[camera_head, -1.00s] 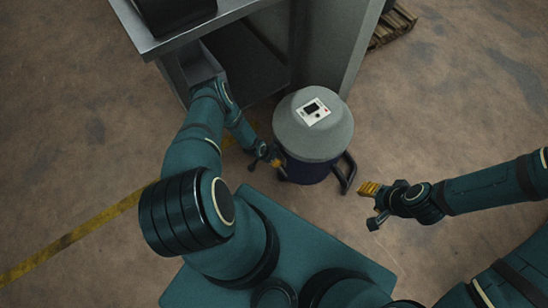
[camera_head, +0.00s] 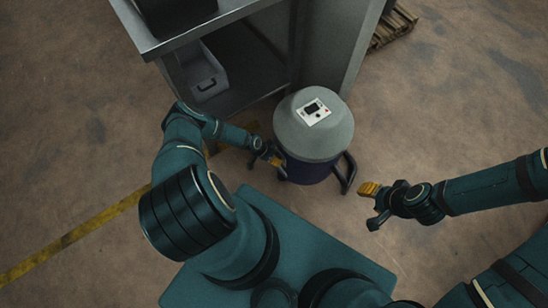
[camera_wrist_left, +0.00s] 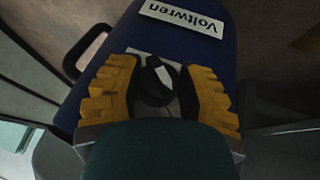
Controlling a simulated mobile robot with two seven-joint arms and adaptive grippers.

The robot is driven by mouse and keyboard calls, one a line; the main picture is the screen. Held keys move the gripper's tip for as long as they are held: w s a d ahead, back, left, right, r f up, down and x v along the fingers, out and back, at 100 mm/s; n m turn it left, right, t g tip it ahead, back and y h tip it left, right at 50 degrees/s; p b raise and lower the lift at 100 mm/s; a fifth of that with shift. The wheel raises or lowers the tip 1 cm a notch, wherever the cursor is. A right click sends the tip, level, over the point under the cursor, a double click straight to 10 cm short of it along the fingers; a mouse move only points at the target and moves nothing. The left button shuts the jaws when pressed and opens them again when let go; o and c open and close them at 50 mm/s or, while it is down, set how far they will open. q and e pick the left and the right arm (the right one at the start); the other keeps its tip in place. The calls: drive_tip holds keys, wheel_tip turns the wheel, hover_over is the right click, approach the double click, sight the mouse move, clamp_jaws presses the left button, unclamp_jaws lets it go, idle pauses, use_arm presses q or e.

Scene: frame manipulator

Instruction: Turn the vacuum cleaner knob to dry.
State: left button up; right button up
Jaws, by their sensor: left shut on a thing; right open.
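The vacuum cleaner (camera_head: 313,132) stands on the floor, with a grey domed top and a dark blue body. A white panel with a small dark display (camera_head: 314,110) is on its top. The black knob (camera_wrist_left: 156,82) sits between the yellow fingers of my left gripper (camera_wrist_left: 160,95). In the head view my left gripper (camera_head: 275,158) is at the left side of the body. The knob's setting marks are too small or hidden to read. My right gripper (camera_head: 371,204) is open and empty, right of the vacuum.
A grey metal workbench (camera_head: 215,24) with a lower shelf and a grey bin (camera_head: 207,82) stands behind left. A grey panel (camera_head: 335,45) rises just behind the vacuum. A wooden pallet (camera_head: 393,27) lies farther back. The floor to the right is clear.

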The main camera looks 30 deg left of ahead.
use_arm(q)
drive_tip(key=shift+w+a, duration=0.1)
drive_tip(key=o, duration=1.2)
drive_tip(key=shift+r, duration=0.1)
drive_tip(key=v, duration=1.1)
drive_tip(key=shift+s+r, duration=0.25)
drive_tip(key=shift+r, duration=0.1)
drive_tip(key=shift+a, duration=0.1)
drive_tip(key=w+d+r+n+h, duration=0.1)
drive_tip(key=w+d+r, duration=0.2)
drive_tip(key=d+r, duration=0.55)
drive_tip(key=s+d+r+n, duration=0.2)
drive_tip(key=s+d+r, duration=0.2)
drive_tip(key=d+r, duration=0.2)
drive_tip(key=s+d+r+n+g+y, duration=0.1)
drive_tip(key=s+d+r+n, duration=0.2)
drive_tip(key=d+r, duration=0.4)
wheel_tip(320, 180, up, 4)
drive_tip(key=shift+s+d+g+y, duration=0.3)
drive_tip(key=shift+s+d, duration=0.05)
drive_tip(key=shift+s, duration=0.55)
